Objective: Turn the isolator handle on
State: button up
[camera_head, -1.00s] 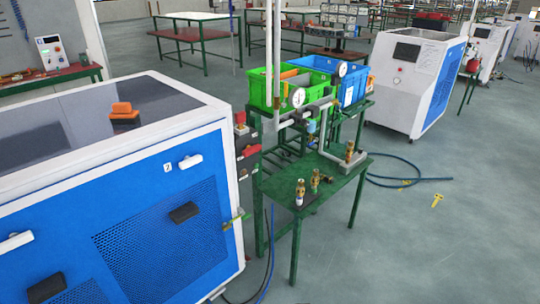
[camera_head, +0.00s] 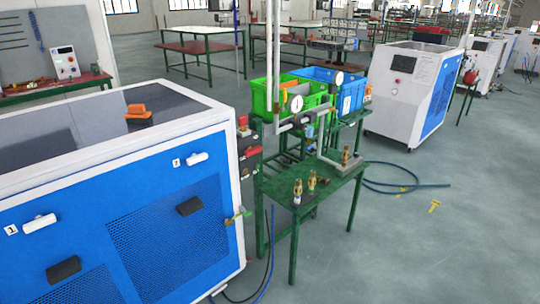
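A small green and yellow lever (camera_head: 237,216) sticks out lower at the cabinet's right front edge. I cannot tell for certain which one is the isolator handle. My gripper is not in view.
A green metal table (camera_head: 320,190) with brass fittings, pipes and a gauge stands right of the cabinet. Green (camera_head: 270,97) and blue (camera_head: 350,95) crates sit behind it. A blue hose (camera_head: 400,187) lies on the floor.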

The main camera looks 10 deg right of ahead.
aim_at(251, 151)
jog(key=u, duration=0.15)
jog(key=i, duration=0.9)
jog(key=z, duration=0.1)
jog(key=k, duration=0.15)
jog(key=u, duration=1.6)
